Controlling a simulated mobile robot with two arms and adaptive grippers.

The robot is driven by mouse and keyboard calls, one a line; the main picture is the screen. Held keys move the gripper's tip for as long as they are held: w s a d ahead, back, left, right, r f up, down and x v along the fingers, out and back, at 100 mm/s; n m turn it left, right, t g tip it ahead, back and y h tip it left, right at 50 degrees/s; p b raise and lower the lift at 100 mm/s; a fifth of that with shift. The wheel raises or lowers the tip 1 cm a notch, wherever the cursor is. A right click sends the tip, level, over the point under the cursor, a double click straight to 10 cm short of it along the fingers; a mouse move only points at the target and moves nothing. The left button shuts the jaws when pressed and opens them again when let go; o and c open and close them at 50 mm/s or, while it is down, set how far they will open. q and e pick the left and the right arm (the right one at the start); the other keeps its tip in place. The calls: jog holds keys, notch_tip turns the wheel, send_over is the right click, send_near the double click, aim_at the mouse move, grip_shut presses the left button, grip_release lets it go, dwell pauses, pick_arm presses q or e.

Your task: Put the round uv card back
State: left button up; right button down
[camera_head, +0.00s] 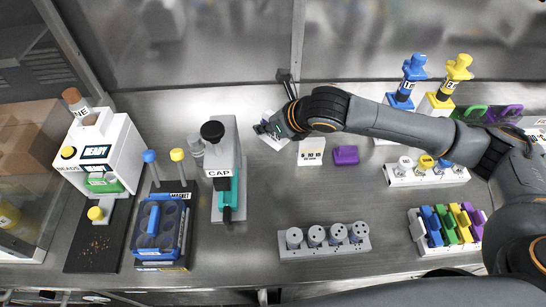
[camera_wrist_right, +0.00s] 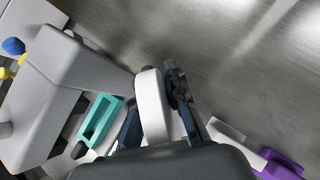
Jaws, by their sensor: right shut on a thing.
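My right gripper (camera_head: 270,128) reaches in from the right to the back middle of the bench. It is shut on a white piece with a rounded top edge, which I take to be the round uv card (camera_wrist_right: 152,105). In the right wrist view the card stands nearly edge-on between the dark fingers of the gripper (camera_wrist_right: 158,118). In the head view a white part of it shows below the gripper (camera_head: 274,143), and the rest is hidden. I cannot tell whether it touches the bench. My left gripper is not in view.
The grey CAP machine (camera_head: 228,165) stands just left of the gripper. A white labelled block (camera_head: 311,151) and a purple block (camera_head: 346,155) are to its right. A grey rack (camera_head: 325,248) with several round pieces is in front. The bench between is clear.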

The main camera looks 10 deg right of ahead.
aim_at(267, 138)
jog(key=f, duration=0.2)
jog(key=a+f, duration=0.1)
jog(key=f, duration=0.2)
jog(key=shift+w, duration=0.15)
jog(key=shift+f, duration=0.65)
notch_tip(267, 138, down, 2)
jog(key=shift+f, duration=0.4)
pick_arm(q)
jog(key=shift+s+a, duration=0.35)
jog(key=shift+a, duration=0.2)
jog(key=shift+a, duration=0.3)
pick_arm(e)
jog(key=c, duration=1.4)
grip_release()
jog(key=shift+f, duration=0.1)
jog(key=shift+o, duration=0.2)
